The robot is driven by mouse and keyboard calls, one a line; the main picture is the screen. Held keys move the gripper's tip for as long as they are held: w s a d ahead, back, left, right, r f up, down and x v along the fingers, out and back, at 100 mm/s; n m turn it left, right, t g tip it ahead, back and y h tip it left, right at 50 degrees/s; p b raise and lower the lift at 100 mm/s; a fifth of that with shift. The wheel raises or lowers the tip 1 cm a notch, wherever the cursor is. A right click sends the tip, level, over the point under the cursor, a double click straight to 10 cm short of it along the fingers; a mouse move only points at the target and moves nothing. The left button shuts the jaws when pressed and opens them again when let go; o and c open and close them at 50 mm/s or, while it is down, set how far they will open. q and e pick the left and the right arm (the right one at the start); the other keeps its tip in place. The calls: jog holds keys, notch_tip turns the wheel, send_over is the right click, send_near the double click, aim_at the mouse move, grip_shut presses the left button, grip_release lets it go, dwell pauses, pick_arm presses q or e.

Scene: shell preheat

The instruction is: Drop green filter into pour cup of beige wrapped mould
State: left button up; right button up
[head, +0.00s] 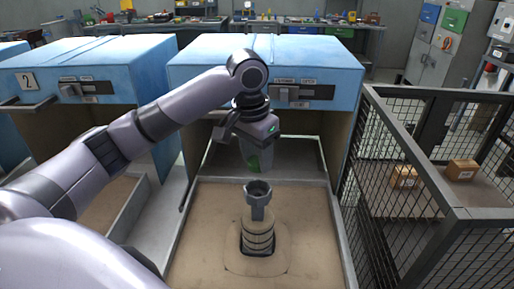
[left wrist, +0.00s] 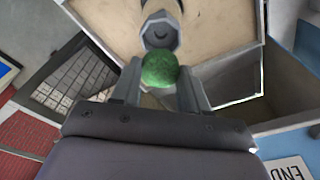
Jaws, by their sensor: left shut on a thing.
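The beige wrapped mould (head: 258,238) stands upright in the sandy bed of the tray, with its grey pour cup (head: 258,192) on top. My left gripper (head: 257,158) is above the cup, pointing down, and apart from it. It is shut on the green filter (head: 254,163), which shows low between the fingers. In the left wrist view the round, rough green filter (left wrist: 160,69) sits between the fingertips. The pour cup (left wrist: 160,31) shows just beyond it, its opening partly in view. My right gripper is not in view.
The sandy tray's grey rim (head: 335,235) surrounds the mould. A blue cabinet (head: 330,65) stands behind it. A black mesh cage (head: 400,200) with small cardboard boxes (head: 462,170) is close on the right. The sand around the mould is clear.

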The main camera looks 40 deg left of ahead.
pick_arm(q)
send_over(257, 196)
jog(key=shift+f, duration=3.05)
jog(key=shift+d, duration=0.1)
jog(key=o, duration=1.1)
jog(key=r, duration=0.4)
jog(key=s+r, duration=0.1)
jog(key=r, duration=0.2)
